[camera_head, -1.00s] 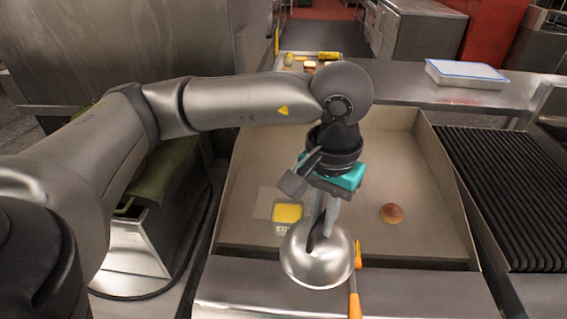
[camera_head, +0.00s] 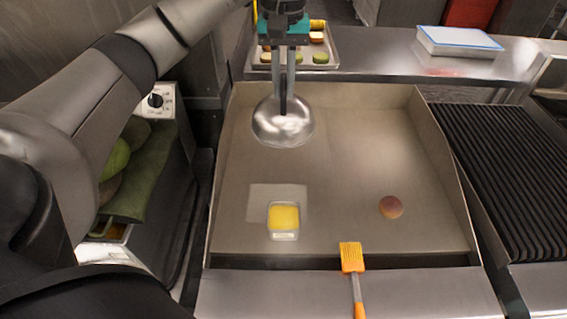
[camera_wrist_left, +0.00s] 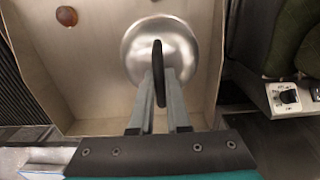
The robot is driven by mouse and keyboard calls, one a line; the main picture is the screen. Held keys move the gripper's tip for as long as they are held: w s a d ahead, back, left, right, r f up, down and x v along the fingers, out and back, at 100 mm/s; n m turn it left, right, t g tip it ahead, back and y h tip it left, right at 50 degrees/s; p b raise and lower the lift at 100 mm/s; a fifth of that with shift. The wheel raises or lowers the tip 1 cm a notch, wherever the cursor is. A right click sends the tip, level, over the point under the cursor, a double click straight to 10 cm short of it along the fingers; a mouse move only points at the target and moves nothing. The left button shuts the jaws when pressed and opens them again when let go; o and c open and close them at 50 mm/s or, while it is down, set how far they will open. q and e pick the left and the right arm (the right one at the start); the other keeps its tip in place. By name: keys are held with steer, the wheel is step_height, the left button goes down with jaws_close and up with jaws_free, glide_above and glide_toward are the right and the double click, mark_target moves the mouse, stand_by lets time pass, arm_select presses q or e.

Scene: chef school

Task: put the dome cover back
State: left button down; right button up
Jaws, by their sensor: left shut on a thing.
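The shiny metal dome cover (camera_head: 284,128) is at the back left of the griddle (camera_head: 340,160). My left gripper (camera_head: 284,98) is shut on the black handle on top of the dome. In the left wrist view the dome (camera_wrist_left: 140,48) lies beyond the fingers (camera_wrist_left: 160,88), which close on the dark handle. I cannot tell whether the dome's rim touches the griddle surface. My right gripper is not in view.
Behind are a tray with food (camera_head: 320,57) and a white-blue box (camera_head: 459,42). A ribbed grill (camera_head: 500,165) is at right.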

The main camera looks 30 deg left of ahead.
arm_select(q)
step_height(320, 180, down, 18)
steer(key=b, duration=0.1)
stand_by(0.5)
steer(key=c, duration=1.3)
jaws_free()
steer(key=shift+f+b, duration=0.15)
steer(key=shift+b, duration=0.15)
steer(key=o, duration=0.4)
step_height(320, 180, up, 12)
steer(key=shift+r+p, duration=0.2)
steer(key=shift+p, duration=0.3)
